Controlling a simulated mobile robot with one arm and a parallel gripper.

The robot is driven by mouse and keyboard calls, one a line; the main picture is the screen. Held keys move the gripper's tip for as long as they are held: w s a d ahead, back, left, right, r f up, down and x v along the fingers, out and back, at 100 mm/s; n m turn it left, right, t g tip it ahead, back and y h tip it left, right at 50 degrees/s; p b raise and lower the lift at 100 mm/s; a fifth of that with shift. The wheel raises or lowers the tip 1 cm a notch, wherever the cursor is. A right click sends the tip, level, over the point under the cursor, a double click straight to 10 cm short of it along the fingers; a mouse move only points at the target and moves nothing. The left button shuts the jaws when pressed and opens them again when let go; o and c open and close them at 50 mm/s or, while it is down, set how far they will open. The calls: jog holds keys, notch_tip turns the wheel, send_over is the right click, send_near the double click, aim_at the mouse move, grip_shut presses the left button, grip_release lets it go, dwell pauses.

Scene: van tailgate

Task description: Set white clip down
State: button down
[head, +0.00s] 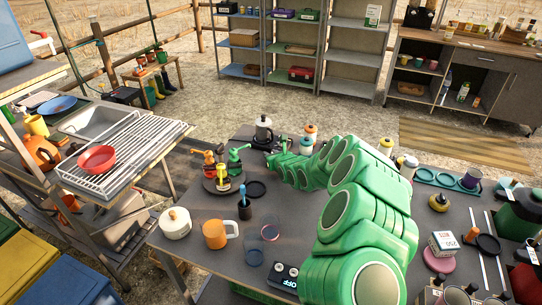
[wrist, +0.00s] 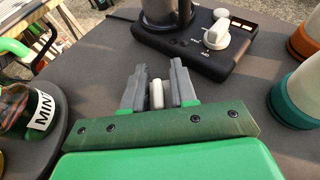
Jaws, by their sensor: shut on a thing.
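The white clip (wrist: 157,95) is a small, pale upright piece in the wrist view. It sits between the two grey fingers of my gripper (wrist: 160,88), which are shut on it. The fingers are over the dark grey table (wrist: 240,120), in front of a black hot plate. How far the clip is above the table top is hard to tell. In the head view my green arm reaches over the table toward the hot plate, and the clip cannot be made out there.
The black hot plate (wrist: 200,55) with a white knob (wrist: 217,35) carries a metal pot (wrist: 165,12). A mint bottle (wrist: 28,108) stands at left; teal-based (wrist: 300,95) and orange-based (wrist: 305,40) jars stand at right.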

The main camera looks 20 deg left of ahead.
jog(key=c, duration=0.9)
grip_release()
jog(key=shift+f, duration=0.15)
jog(key=shift+r, duration=0.2)
jog(key=shift+v, duration=5.95)
